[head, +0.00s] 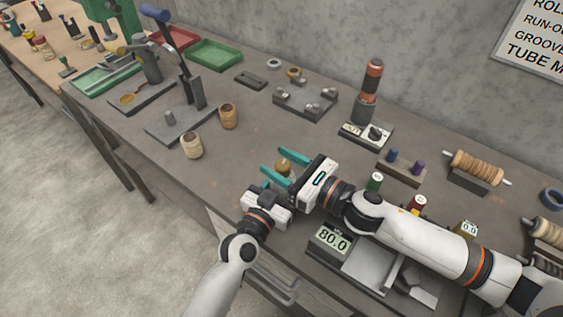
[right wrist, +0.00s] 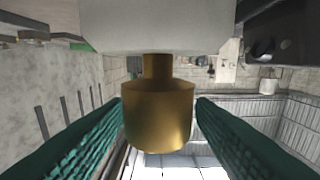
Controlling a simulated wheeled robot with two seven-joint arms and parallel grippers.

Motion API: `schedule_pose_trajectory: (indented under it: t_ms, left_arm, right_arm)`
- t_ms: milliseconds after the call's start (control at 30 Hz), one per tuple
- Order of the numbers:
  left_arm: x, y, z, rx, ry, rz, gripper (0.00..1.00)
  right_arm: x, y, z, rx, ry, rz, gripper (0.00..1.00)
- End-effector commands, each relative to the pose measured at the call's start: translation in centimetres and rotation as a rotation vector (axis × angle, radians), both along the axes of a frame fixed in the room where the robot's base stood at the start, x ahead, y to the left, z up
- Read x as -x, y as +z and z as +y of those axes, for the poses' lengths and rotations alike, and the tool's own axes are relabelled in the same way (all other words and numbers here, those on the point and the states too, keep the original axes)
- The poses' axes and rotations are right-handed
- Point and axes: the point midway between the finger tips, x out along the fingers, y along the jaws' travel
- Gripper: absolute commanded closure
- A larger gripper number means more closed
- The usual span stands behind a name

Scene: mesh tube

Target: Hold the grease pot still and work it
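The grease pot, a small brass-coloured pot (head: 283,165) with a narrower neck, is near the front edge of the bench. My right gripper (head: 271,168) has its two teal fingers on either side of it. In the right wrist view the pot (right wrist: 160,115) fills the space between the fingers, with no clear gap at either side. A pale grey shape covers the top of that view, above the pot's neck. My left gripper (head: 268,206) is close beside the right one, on the near side of the pot.
Two small tan cups (head: 192,145) (head: 228,116) stand to the left. The bench between cups and dial unit is mostly clear.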

Motion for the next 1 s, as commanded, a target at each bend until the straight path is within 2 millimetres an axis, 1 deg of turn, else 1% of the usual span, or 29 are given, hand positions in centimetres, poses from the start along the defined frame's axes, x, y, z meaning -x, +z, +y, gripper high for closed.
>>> schedule_pose_trajectory:
  t_ms: [267,367,467,700,800,1000]
  left_arm:
    - [0.0,0.0,0.1,0.000,0.002,0.000,0.80]
    - [0.0,0.0,0.1,0.000,0.002,0.000,0.80]
    - [-0.1,0.0,0.1,0.000,0.002,0.000,0.80]
    - [0.0,0.0,0.1,0.000,0.002,0.000,0.80]
    - [0.0,0.0,0.1,0.000,0.002,0.000,0.80]
    - [0.0,0.0,0.1,0.000,0.002,0.000,0.80]
  right_arm:
    - [0.0,0.0,-0.1,0.001,0.000,0.000,0.48]
    - [0.3,-0.1,-0.5,0.002,-0.001,0.001,0.48]
    - [1.1,-0.1,-1.6,0.004,-0.002,0.000,0.48]
    - [4.2,-0.3,-5.8,0.003,-0.002,0.006,0.48]
    - [5.2,-0.2,-7.2,0.001,-0.002,0.005,0.48]
    - [6.5,-0.1,-9.1,0.000,-0.001,0.002,0.48]
